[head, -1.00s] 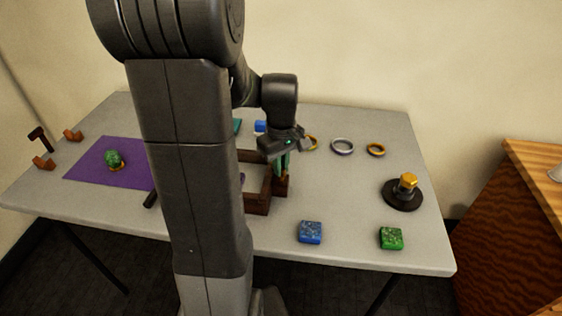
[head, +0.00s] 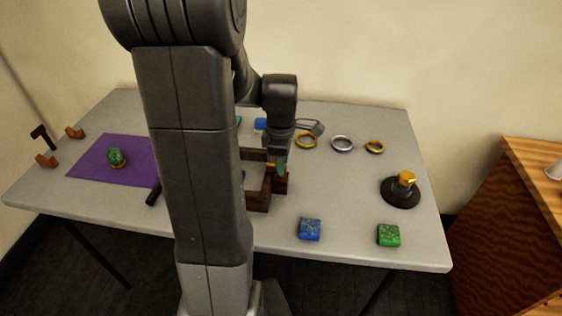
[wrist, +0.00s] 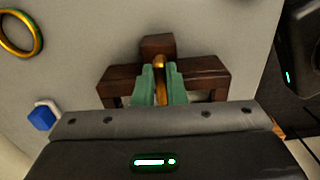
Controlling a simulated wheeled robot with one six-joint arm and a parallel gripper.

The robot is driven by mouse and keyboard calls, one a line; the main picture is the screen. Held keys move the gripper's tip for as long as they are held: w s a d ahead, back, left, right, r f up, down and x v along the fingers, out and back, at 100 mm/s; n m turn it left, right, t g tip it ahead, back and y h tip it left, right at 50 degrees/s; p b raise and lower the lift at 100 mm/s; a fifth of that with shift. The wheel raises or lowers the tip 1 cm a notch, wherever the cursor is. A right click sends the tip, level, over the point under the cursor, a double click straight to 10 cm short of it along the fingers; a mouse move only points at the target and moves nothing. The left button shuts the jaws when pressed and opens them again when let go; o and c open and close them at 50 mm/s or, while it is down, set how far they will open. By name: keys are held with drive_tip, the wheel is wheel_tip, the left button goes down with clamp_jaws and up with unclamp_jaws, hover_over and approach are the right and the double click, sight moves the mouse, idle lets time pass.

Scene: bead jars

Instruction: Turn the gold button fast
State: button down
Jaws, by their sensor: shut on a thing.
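A brown wooden frame (head: 258,201) stands in the middle of the table, partly hidden behind my arm. In the wrist view, the frame (wrist: 205,77) has a gold button (wrist: 160,62) at its middle, beside a wooden block. My gripper (wrist: 160,84), with green fingers, is shut on the gold button, one finger on each side of it. In the head view my gripper (head: 281,168) is down at the frame, with a bit of gold showing beside the fingers. The button's lower part is hidden between the fingers, and its exact turn is hard to tell.
A black round base with a gold top (head: 406,179) stands at the right. Blue (head: 310,229) and green (head: 388,235) blocks lie at the front. Several rings (head: 342,144) lie at the back. A purple mat (head: 112,172) with a green-topped piece lies left.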

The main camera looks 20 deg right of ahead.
drive_tip(key=shift+n, duration=0.3)
drive_tip(key=c, duration=1.5)
unclamp_jaws()
drive_tip(key=shift+r, duration=0.1)
wheel_tip(320, 180, up, 14)
drive_tip(key=shift+f+p, duration=0.15)
drive_tip(key=shift+p, duration=0.4)
wheel_tip(320, 180, down, 14)
drive_tip(key=shift+b, duration=0.55)
